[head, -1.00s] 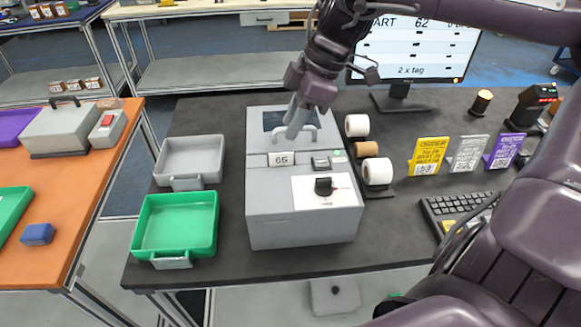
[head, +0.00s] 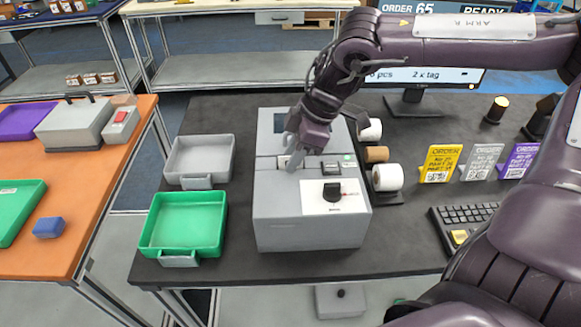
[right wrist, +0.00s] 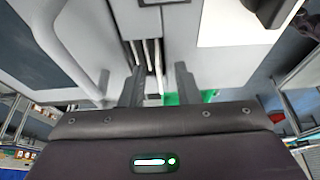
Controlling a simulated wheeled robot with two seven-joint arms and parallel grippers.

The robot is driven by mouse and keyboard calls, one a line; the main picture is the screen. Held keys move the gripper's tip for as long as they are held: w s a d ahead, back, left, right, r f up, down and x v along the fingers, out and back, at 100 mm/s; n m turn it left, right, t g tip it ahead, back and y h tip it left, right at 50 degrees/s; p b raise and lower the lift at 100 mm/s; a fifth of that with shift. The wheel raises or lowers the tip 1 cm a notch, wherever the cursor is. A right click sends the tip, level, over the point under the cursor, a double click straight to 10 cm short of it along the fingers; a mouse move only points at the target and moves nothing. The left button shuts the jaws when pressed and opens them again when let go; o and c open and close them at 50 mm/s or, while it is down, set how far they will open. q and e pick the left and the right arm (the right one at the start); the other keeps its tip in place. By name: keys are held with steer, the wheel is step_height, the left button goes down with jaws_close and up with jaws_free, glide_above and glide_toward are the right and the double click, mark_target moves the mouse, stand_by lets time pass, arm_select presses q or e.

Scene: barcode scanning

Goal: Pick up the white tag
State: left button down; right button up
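The white tag (head: 283,161) stands at the slot on top of the grey label machine (head: 308,225), mostly covered by my right gripper in the head view. My right gripper (head: 293,161) points down over this slot. In the right wrist view the gripper (right wrist: 158,88) has its two fingers apart, and the pale edge of the tag (right wrist: 158,66) shows between them near the slot. No grip on the tag is visible. My left gripper is not in view.
A green tray (head: 182,222) and a grey tray (head: 199,158) lie left of the machine. Rolls (head: 387,177) stand close on its right. Yellow, grey and purple order cards (head: 440,163) and a keyboard (head: 465,222) are farther right. A screen (head: 425,78) stands behind.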

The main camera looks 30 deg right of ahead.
jaws_close()
